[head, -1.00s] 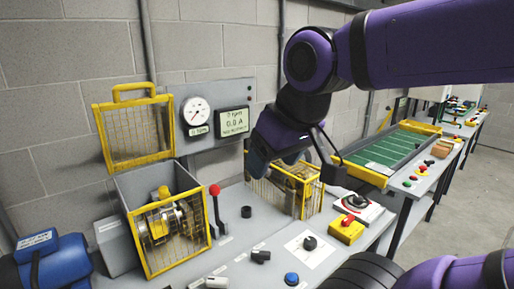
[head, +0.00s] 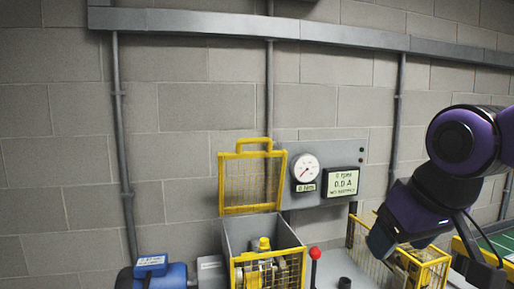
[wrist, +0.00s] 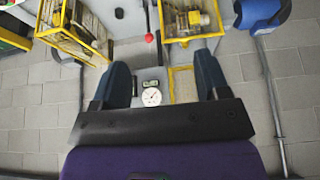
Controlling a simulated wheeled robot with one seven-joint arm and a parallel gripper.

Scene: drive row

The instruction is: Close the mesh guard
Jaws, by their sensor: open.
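The mesh guard (head: 252,181) is a yellow-framed wire lid with a handle on its top edge. It stands raised, upright at the back of a grey box (head: 240,232) with a yellow mesh front (head: 268,271). Inside the box a yellow-topped mechanism shows. My gripper (head: 384,240) is to the right of the guard, apart from it, in front of the wall panel's right side. In the wrist view my gripper (wrist: 162,82) has its two dark blue fingers spread with nothing held; the guard (wrist: 184,84) shows between them, farther off.
A panel with a round gauge (head: 305,168) and a display (head: 342,181) is right of the guard. A red-knobbed lever (head: 315,254) stands right of the box. A blue motor (head: 152,270) is at left. Another yellow mesh cage (head: 428,265) is below my gripper.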

